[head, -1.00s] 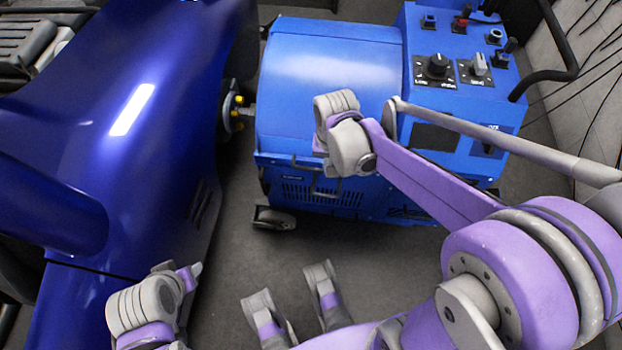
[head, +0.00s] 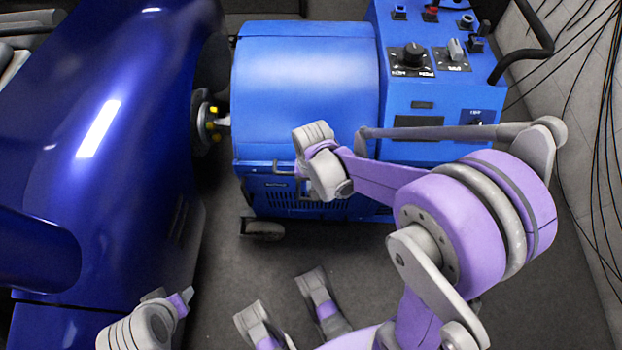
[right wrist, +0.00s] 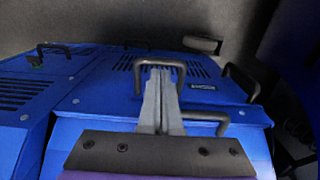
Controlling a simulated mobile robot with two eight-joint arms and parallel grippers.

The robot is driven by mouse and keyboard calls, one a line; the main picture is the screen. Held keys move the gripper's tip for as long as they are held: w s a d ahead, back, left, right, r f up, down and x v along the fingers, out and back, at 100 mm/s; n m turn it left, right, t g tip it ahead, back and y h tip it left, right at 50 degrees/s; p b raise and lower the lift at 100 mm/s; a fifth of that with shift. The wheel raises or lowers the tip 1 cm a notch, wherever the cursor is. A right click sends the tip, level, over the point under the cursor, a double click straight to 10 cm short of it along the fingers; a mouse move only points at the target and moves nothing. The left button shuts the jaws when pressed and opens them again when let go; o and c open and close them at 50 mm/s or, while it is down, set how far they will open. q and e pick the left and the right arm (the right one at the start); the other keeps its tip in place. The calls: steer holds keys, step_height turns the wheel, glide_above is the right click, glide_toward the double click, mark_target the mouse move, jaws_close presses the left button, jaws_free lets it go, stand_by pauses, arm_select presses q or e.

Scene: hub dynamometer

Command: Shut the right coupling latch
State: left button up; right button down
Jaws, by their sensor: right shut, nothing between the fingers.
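The hub coupling (head: 212,115), with yellow parts, joins the dark blue car side to the blue dynamometer in the head view. I cannot tell which part is the right coupling latch. My right gripper (right wrist: 160,72) is shut and empty in the right wrist view. Its fingertips overlap a dark bar handle (right wrist: 178,66) by the dynamometer's vent slots; I cannot tell if they touch it. In the head view my right wrist hides the fingers in front of the dynamometer's near face. My left gripper (head: 182,301) is at the lower left beside the car, its jaw opening unclear.
The blue dynamometer (head: 310,75) stands on a caster wheel (head: 263,229), with knobs on its panel (head: 430,55). The car body (head: 110,150) bounds the left. Another dark handle (right wrist: 207,118) shows beside my fingers. Cables hang at the right wall.

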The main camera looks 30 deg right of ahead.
step_height(320, 180, down, 4)
steer(key=shift+f+b, duration=0.1)
steer(key=shift+b, duration=0.5)
arm_select(q)
steer(key=shift+w+f, duration=0.1)
steer(key=shift+f, duration=0.8)
